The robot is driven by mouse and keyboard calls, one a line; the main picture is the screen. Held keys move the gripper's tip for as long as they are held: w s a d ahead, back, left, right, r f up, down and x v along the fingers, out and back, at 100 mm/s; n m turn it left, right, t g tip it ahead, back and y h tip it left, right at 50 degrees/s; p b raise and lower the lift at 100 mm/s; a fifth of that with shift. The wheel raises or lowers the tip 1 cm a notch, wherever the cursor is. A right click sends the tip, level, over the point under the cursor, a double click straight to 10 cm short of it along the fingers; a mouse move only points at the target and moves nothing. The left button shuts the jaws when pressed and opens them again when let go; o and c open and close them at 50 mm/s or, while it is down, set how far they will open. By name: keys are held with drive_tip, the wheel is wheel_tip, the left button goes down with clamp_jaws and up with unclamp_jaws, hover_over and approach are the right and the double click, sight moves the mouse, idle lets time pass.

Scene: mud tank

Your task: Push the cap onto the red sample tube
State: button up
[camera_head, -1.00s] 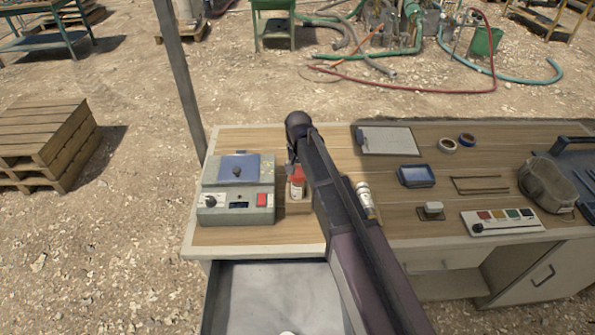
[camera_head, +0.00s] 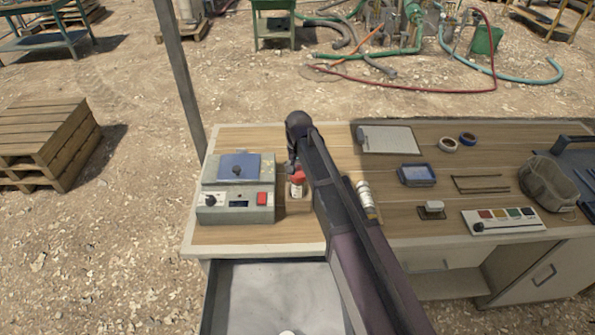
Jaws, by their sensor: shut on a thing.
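My gripper (camera_head: 293,166) is at the far end of my arm, right of the grey device, and is mostly hidden by the arm. It is shut on a small red cap (camera_head: 298,178). Directly below the cap is the pale upper part of the sample tube (camera_head: 297,191), which looks upright. The cap sits at or just above the tube's top. I cannot tell whether it is seated. My arm hides the right side of this spot.
A grey device (camera_head: 236,205) with a blue lid stands close on the left. A white bottle (camera_head: 364,195) stands right of my arm. An open drawer (camera_head: 270,295) is below the worktop.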

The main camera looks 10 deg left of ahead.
drive_tip(key=o, duration=0.6)
drive_tip(key=shift+r, duration=0.2)
drive_tip(key=shift+r+p, duration=3.3)
drive_tip(key=shift+p, duration=0.2)
clamp_jaws()
